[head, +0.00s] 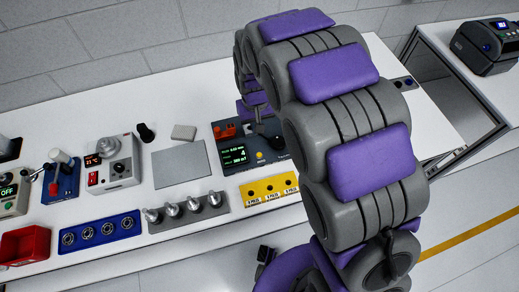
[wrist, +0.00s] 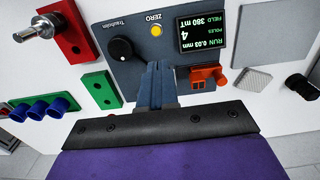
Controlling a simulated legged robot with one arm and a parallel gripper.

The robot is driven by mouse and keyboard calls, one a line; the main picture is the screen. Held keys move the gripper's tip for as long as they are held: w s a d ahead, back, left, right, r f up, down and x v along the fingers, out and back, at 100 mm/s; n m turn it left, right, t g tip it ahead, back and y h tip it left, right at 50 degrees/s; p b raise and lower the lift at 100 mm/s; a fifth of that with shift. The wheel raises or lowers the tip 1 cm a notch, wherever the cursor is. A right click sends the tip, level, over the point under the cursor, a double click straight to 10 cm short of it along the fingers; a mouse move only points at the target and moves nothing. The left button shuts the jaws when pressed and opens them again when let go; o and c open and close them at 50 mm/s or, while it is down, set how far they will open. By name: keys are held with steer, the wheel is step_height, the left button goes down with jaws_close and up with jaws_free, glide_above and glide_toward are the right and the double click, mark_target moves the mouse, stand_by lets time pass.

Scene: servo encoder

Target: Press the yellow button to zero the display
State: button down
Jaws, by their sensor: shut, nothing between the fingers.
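The dark blue-grey device (wrist: 140,20) fills the upper middle of the wrist view and stands on the white bench in the head view (head: 222,131). Its yellow button (wrist: 157,30), labelled ZERO, lies between the black knob (wrist: 121,48) and the display (wrist: 202,32). The display is lit and reads RUN, 0.03 mm, FIELD 380 mT, POLES 4. In the head view the button (head: 260,155) shows below the arm. My gripper (wrist: 157,66) is shut and empty, its tips over the panel and short of the button in the picture. Contact with the panel cannot be told.
An orange part (wrist: 205,78) sits on the device close right of the fingers. Red and green blocks (wrist: 97,88) lie left in the wrist view. A yellow block (head: 268,188) and a row of metal knobs (head: 190,207) stand in front. A grey plate (head: 180,164) lies left.

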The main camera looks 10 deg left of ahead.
mark_target(259, 154)
step_height(259, 154, down, 12)
steer(key=shift+d+f+b, duration=0.15)
steer(key=shift+f+b, duration=0.05)
steer(key=shift+b, duration=0.7)
steer(key=shift+d+f, duration=0.55)
steer(key=shift+f, duration=0.15)
steer(key=shift+a, duration=0.1)
steer(key=shift+a, duration=0.1)
